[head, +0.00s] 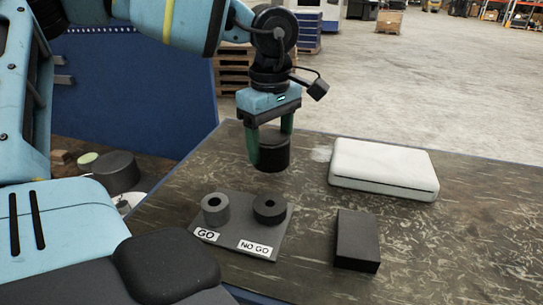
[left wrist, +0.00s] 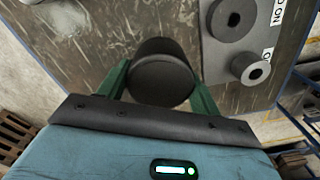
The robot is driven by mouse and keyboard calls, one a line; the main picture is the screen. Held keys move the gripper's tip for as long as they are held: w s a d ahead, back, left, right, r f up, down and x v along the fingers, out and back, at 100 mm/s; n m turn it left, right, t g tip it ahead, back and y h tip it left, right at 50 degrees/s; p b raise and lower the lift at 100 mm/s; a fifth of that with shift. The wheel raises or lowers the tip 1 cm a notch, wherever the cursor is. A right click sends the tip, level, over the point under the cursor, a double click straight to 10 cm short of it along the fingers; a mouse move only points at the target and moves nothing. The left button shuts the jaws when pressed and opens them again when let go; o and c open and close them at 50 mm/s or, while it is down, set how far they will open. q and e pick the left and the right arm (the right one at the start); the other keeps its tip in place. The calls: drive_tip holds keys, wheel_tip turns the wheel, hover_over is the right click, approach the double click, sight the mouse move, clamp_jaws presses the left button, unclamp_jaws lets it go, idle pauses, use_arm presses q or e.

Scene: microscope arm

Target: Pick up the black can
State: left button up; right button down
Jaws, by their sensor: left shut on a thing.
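The black can (head: 275,153) is a short dark cylinder. It is held upright between the green fingers of my left gripper (head: 270,150), and it appears to hang a little above the table (head: 430,258). In the left wrist view the can (left wrist: 162,75) sits between the two fingers of my left gripper (left wrist: 160,90), which are shut on its sides. The can's underside and the gap to the table are hard to judge. My right gripper does not show in either view.
A grey plate (head: 240,243) marked GO and NO GO bears a grey ring (head: 215,208) and a black ring (head: 269,208) in front of the can. A white box (head: 383,168) and a dark block (head: 357,238) stand to the right. The table's right front is clear.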

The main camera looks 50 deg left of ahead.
sight(270, 137)
use_arm(q)
wheel_tip(270, 137, up, 6)
drive_tip(key=shift+r, duration=0.15)
